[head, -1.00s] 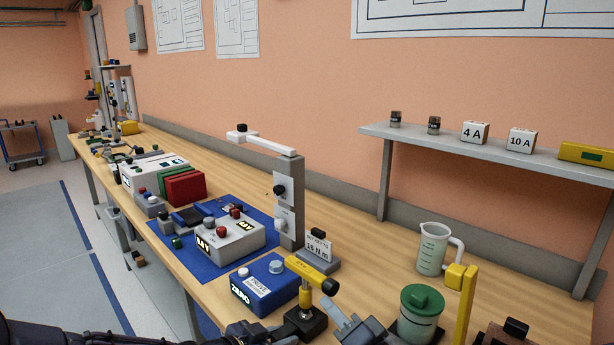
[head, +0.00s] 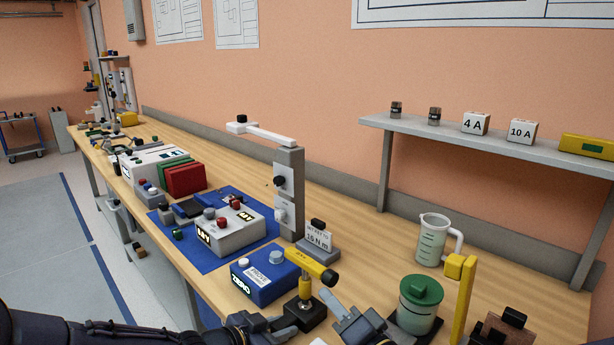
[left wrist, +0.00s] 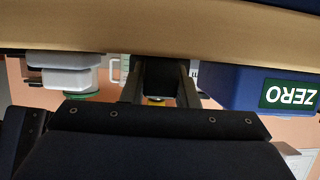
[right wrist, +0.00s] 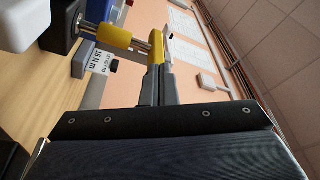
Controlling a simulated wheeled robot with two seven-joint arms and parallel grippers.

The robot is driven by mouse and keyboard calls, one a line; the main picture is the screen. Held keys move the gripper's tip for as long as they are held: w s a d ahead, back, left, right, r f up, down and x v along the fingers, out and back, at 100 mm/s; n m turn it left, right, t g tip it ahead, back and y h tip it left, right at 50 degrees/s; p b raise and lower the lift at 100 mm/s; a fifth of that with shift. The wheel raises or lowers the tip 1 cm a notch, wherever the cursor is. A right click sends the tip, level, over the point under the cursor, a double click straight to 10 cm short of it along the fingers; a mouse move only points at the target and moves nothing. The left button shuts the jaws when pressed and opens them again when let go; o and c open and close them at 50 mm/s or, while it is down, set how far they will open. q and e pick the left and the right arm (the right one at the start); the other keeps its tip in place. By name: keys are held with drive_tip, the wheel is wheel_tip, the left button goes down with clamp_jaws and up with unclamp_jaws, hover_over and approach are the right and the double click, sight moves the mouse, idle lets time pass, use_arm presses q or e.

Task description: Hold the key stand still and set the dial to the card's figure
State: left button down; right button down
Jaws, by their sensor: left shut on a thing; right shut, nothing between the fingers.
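The key stand has a black base (head: 304,315) at the front edge of the bench. A yellow key (head: 312,266) with a black end knob (head: 329,278) sits across its upright post. My left gripper (head: 288,328) is shut on the base from the left; the dark block (left wrist: 158,75) shows between its fingers in the left wrist view. My right gripper (head: 330,298) is shut and empty, right of the post and below the knob. The dial's setting is too small to read.
A blue ZERO box (head: 264,279) stands just left of the key stand. A green-lidded jar (head: 420,302) and a yellow upright (head: 465,305) stand to the right. A grey column (head: 290,195) with an arm rises behind.

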drive_tip(key=v, duration=0.3)
drive_tip(key=d+v, duration=0.1)
drive_tip(key=v, duration=0.1)
drive_tip(key=shift+w+r, duration=0.1)
drive_tip(key=shift+r, duration=0.15)
use_arm(q)
drive_tip(key=c, duration=1.1)
unclamp_jaws()
drive_tip(key=shift+o, duration=0.2)
